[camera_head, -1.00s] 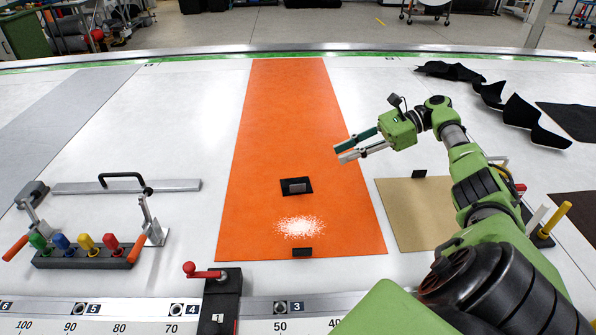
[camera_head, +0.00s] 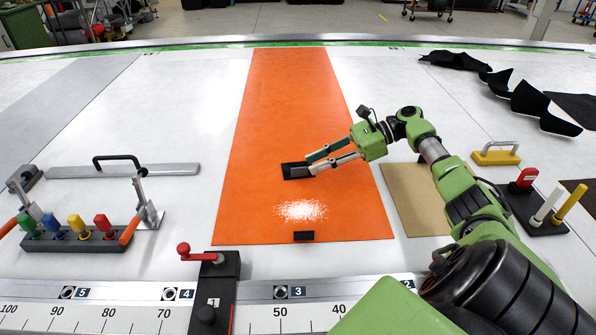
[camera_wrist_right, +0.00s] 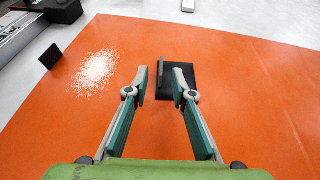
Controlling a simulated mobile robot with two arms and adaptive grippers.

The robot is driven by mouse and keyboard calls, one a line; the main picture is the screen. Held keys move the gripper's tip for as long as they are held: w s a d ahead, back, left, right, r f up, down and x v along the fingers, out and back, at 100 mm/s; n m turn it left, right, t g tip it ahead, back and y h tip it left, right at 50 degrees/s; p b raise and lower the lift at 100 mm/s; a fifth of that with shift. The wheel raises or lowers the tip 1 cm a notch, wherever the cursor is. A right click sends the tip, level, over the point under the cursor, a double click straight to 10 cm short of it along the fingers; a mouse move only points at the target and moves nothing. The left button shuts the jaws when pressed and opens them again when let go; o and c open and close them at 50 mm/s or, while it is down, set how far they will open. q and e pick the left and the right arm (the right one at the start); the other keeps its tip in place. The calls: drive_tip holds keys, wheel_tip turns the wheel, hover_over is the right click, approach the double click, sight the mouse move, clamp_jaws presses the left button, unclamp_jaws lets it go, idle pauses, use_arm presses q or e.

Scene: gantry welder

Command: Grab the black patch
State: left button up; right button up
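The black patch (camera_head: 288,172) lies flat on the orange sheet (camera_head: 275,115), a dark rectangle with a raised part on it. In the right wrist view the patch (camera_wrist_right: 190,93) shows a thin upright dark part (camera_wrist_right: 160,75) that appears between my fingertips. My right gripper (camera_head: 309,164) is at the patch, its fingers pointing left and hiding part of it. In the wrist view my right gripper (camera_wrist_right: 162,85) is open, with one finger in front of the patch. I cannot tell if a finger touches it. My left gripper is not in view.
White powder (camera_head: 302,210) and a small black block (camera_head: 304,236) are on the sheet nearby. A tan sheet (camera_head: 415,215) lies right. A clamp with a red knob (camera_head: 200,254) stands at the front edge. A rack of coloured handles (camera_head: 80,240) is at left.

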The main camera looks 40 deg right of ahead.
sight(300, 168)
drive_tip(key=b+x, duration=0.3)
drive_tip(key=x, duration=0.1)
drive_tip(key=shift+w+a+f+b, duration=0.2)
drive_tip(key=shift+w+b, duration=0.05)
drive_tip(key=shift+b, duration=0.05)
drive_tip(key=shift+w+a, duration=0.2)
drive_tip(key=shift+a, duration=0.05)
clamp_jaws()
